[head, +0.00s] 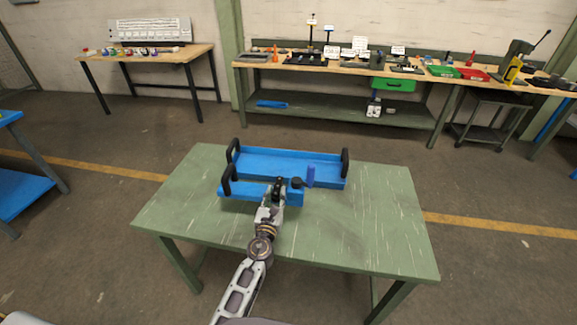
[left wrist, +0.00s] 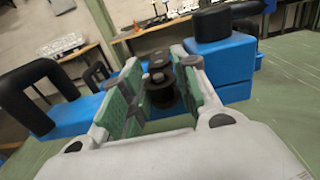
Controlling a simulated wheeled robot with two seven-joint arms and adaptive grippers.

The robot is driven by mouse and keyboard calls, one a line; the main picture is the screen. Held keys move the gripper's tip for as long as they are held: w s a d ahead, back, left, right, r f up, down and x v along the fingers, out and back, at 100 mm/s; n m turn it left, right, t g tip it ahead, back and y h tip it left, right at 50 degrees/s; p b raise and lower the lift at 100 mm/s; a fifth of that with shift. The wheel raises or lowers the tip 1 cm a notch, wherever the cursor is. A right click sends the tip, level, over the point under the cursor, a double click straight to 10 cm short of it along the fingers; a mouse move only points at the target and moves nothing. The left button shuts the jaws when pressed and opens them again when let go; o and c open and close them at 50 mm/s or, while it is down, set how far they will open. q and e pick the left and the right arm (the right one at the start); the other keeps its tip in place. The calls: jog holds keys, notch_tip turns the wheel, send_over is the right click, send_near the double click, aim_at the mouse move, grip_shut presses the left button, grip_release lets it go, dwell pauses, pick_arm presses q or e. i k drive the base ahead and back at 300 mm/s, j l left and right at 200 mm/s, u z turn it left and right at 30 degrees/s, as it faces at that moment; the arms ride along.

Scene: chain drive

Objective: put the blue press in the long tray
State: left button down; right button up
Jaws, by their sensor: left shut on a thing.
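The blue press (head: 240,190) appears as a narrow blue body along the front of the long tray, with a black loop handle at its left and a black round knob at its right. The press also shows in the left wrist view (left wrist: 222,55). My left gripper (head: 278,188) is shut on a dark round post between these two ends; the post (left wrist: 160,88) shows between its green-lined fingers. The long tray (head: 275,155) is a shallow blue tray on the table with black end handles. I cannot tell whether the press touches the table. My right gripper is not in view.
The green table (head: 370,225) has free room at its right and front. A loaded workbench (head: 335,66) and another table (head: 150,56) stand along the far wall.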

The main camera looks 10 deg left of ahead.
aim_at(279, 168)
jog(key=i, duration=0.9)
